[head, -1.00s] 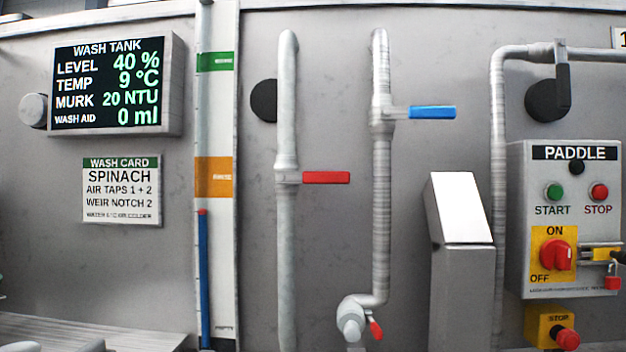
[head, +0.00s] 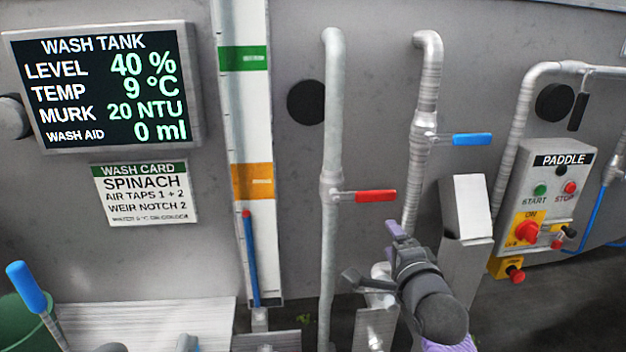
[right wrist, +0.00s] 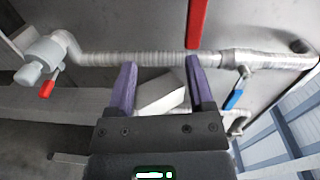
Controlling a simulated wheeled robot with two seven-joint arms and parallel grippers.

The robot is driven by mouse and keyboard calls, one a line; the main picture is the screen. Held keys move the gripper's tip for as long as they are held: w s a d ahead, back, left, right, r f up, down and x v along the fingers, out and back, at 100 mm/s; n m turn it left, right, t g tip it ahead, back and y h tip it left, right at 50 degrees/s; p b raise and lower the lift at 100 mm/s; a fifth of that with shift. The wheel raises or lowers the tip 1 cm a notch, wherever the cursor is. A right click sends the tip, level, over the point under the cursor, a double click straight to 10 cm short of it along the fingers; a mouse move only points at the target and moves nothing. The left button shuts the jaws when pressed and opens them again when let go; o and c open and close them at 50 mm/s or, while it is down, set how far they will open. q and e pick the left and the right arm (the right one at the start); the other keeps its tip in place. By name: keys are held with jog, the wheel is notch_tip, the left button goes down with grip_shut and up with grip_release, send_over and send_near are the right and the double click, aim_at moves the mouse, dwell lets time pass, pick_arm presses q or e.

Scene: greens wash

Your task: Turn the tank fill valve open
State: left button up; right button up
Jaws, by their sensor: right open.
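Two lever valves sit on vertical pipes against the grey wall, with no readable label saying which is the tank fill valve. In the head view the blue lever (head: 472,139) and the red lever (head: 376,196) both point sideways, across their pipes. My right gripper (head: 396,237) is below and between them, apart from both. In the right wrist view its purple fingers (right wrist: 161,65) are spread and empty, with the ribbed pipe beyond. The red lever (right wrist: 196,24) and blue lever (right wrist: 236,95) show there too. My left gripper is not in view.
A grey sloped-top post (head: 466,207) stands right of my right gripper, and the paddle panel (head: 552,200) is further right. A wash tank display (head: 108,85) reads level 40 %. A small red-handled tap (right wrist: 47,88) is on the pipe's elbow in the right wrist view.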

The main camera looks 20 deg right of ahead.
aim_at(379, 198)
jog(key=shift+m+t, duration=0.4)
jog(key=shift+m, duration=0.1)
jog(key=w+r, duration=0.1)
jog(key=w, duration=0.2)
jog(key=w+d+r, duration=0.1)
jog(key=w, duration=0.2)
jog(key=w+d+r, duration=0.1)
jog(key=w+r, duration=0.1)
jog(key=w, duration=0.1)
jog(key=shift+w+d, duration=0.1)
jog(key=shift+w, duration=0.15)
jog(key=shift+f, duration=0.1)
grip_shut()
dwell(0.5)
